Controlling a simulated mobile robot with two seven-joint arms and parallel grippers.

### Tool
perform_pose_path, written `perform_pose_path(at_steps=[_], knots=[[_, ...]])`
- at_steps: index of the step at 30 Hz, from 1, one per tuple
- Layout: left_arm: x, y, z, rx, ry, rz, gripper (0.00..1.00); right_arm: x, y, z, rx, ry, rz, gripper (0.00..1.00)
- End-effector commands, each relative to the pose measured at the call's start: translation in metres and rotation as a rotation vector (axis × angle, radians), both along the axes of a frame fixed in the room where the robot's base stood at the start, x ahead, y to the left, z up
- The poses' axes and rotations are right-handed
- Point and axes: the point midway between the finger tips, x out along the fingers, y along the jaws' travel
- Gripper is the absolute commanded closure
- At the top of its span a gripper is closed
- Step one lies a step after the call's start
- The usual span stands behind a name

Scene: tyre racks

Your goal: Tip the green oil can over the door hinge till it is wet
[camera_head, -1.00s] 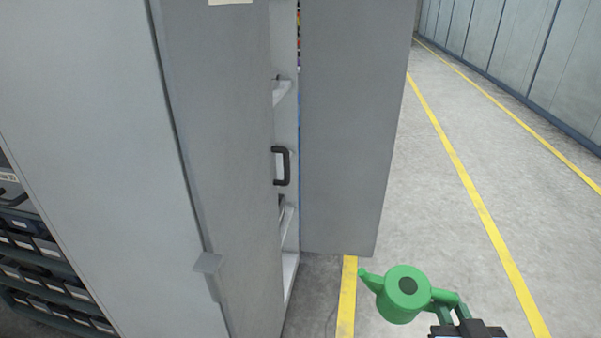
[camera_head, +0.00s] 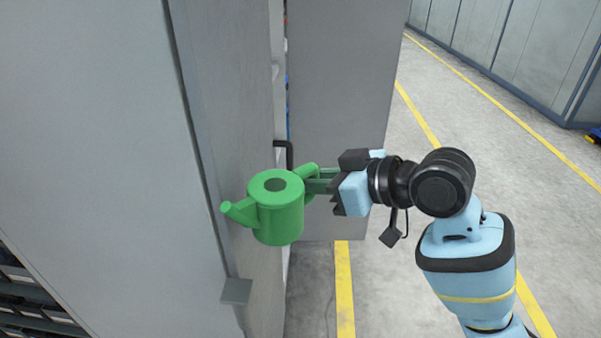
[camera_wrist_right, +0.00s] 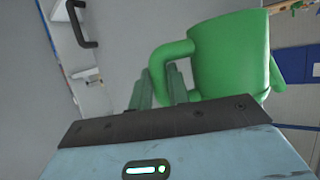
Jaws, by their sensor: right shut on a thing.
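The green oil can (camera_head: 276,215) is held in the air in front of the grey cabinet, close to upright, its spout pointing left. My right gripper (camera_head: 314,182) is shut on the can's handle, at its right side. In the right wrist view the can (camera_wrist_right: 228,55) shows with its handle at the fingers (camera_wrist_right: 160,85). A small grey block (camera_head: 236,291), which looks like the door hinge, juts from the cabinet edge below the spout, with a gap between them. Whether it is wet cannot be told. My left gripper is not in view.
The cabinet door (camera_head: 340,110) stands open behind the can, and a black handle (camera_head: 284,153) shows near it. Dark bins (camera_head: 25,290) stand at lower left.

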Motion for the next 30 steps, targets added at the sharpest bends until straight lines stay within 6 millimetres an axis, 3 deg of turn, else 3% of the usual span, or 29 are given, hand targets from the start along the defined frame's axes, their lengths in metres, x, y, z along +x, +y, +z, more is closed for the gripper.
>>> perform_pose_path(at_steps=[10,17,30], knots=[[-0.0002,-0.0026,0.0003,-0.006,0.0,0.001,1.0,-0.0011,0.0012,0.0031,-0.038,-0.041,0.016,1.0],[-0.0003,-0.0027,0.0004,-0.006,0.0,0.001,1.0,0.0009,-0.0011,0.0015,-0.266,-0.296,0.016,1.0],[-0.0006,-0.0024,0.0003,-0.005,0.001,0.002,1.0,0.0016,-0.0012,0.0013,-0.249,-0.276,0.013,1.0]])
